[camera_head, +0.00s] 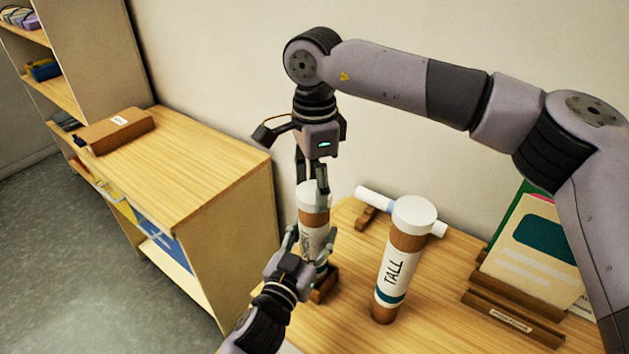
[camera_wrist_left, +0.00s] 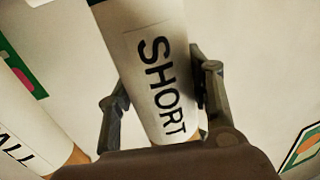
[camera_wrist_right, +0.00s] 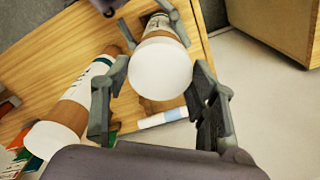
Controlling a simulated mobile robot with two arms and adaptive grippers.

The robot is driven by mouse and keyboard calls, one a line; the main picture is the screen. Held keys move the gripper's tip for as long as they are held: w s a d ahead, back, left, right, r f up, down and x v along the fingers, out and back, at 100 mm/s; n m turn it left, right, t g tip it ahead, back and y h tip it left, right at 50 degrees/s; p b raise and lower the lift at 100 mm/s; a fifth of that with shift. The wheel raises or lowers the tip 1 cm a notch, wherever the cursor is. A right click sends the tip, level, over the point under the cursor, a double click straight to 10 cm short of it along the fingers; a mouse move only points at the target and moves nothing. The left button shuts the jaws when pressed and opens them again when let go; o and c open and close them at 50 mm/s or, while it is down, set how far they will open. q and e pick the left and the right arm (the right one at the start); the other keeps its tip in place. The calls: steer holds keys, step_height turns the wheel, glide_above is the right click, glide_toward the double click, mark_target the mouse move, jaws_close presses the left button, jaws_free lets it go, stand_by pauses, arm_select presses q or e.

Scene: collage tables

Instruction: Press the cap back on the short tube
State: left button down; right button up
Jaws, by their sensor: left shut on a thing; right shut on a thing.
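The short tube (camera_head: 316,240) is brown with a white label. It stands upright at the table's left side, by a small wooden block. My left gripper (camera_head: 310,243) is shut around its body. In the left wrist view the label (camera_wrist_left: 160,85) reads SHORT, between the fingers (camera_wrist_left: 160,95). The white cap (camera_head: 312,196) is at the tube's top, and my right gripper (camera_head: 314,184) is shut on it from above. The right wrist view shows the cap's round top (camera_wrist_right: 160,72) between the fingers (camera_wrist_right: 157,85). Whether the cap is fully seated cannot be told.
The capped tall tube (camera_head: 392,262) stands close to the right. A thin white tube (camera_head: 378,197) lies on a wooden rest behind. A card holder (camera_head: 510,315) is at the right. A wooden cabinet (camera_head: 200,150) stands left, across a gap.

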steer(key=o, duration=0.9)
step_height(320, 180, up, 12)
steer(key=shift+f, duration=0.1)
arm_select(q)
steer(key=c, duration=0.7)
jaws_free()
